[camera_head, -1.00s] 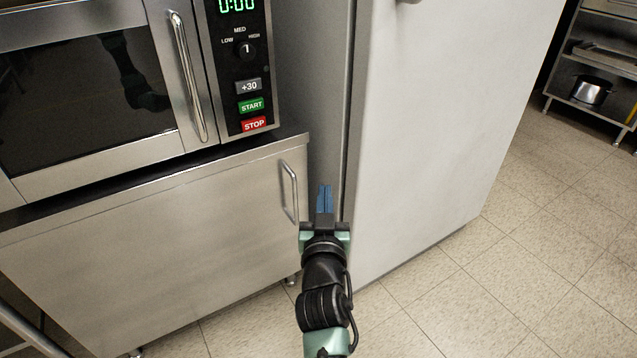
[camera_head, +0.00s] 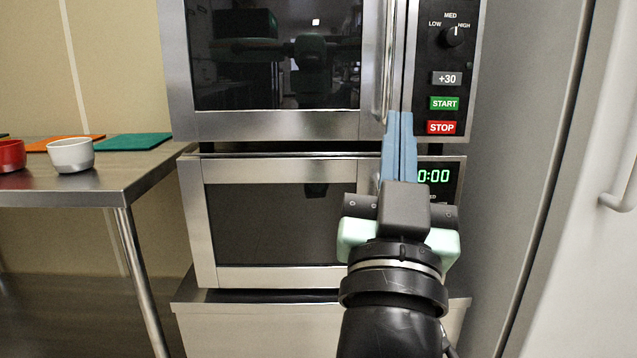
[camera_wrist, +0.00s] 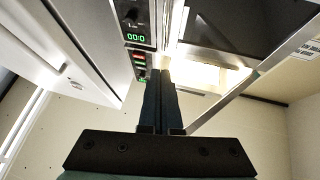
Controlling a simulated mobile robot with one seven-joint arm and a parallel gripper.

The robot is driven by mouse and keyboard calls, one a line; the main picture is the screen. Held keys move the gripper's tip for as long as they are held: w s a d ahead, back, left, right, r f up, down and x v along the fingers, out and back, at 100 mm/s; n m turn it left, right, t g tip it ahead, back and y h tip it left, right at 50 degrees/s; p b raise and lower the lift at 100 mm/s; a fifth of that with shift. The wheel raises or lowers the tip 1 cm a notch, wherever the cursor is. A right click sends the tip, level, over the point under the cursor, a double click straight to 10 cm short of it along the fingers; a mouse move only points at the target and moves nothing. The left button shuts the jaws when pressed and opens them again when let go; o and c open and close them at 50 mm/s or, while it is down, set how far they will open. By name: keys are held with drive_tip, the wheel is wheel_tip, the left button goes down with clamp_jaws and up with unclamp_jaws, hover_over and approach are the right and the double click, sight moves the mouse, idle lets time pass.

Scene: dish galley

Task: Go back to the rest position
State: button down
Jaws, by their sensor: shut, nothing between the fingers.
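My gripper (camera_head: 399,122) is in the middle of the head view, in front of the two stacked microwaves. Its two blue fingers are shut together with nothing between them. They point up and overlap the lower part of the upper microwave (camera_head: 280,126). Part of the lower microwave's (camera_head: 195,210) front is hidden behind my gripper. In the wrist view the shut fingers (camera_wrist: 163,80) show dark, with a lit 00:0 display (camera_wrist: 136,38) beyond them. I cannot tell whether the fingertips touch the microwave.
A steel table (camera_head: 110,190) at the left holds a red bowl (camera_head: 10,156), a white bowl (camera_head: 70,155), an orange mat (camera_head: 62,143) and a green mat (camera_head: 133,141). A tall fridge (camera_head: 600,260) with a handle (camera_head: 622,190) stands close at the right. A steel cabinet (camera_head: 240,325) is below the microwaves.

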drive_tip(key=s+a+r+n+t+y+p, duration=0.25)
drive_tip(key=s+a+r, duration=0.2)
drive_tip(key=r, duration=0.25)
drive_tip(key=s+a+r+n+t+y+p, duration=0.1)
drive_tip(key=s+a+r+y+p, duration=0.15)
drive_tip(key=s+r, duration=0.45)
wheel_tip(320, 180, up, 36)
drive_tip(key=w+p, duration=0.1)
drive_tip(key=p, duration=3.4)
drive_tip(key=shift+a, duration=0.25)
drive_tip(key=shift+f, duration=0.15)
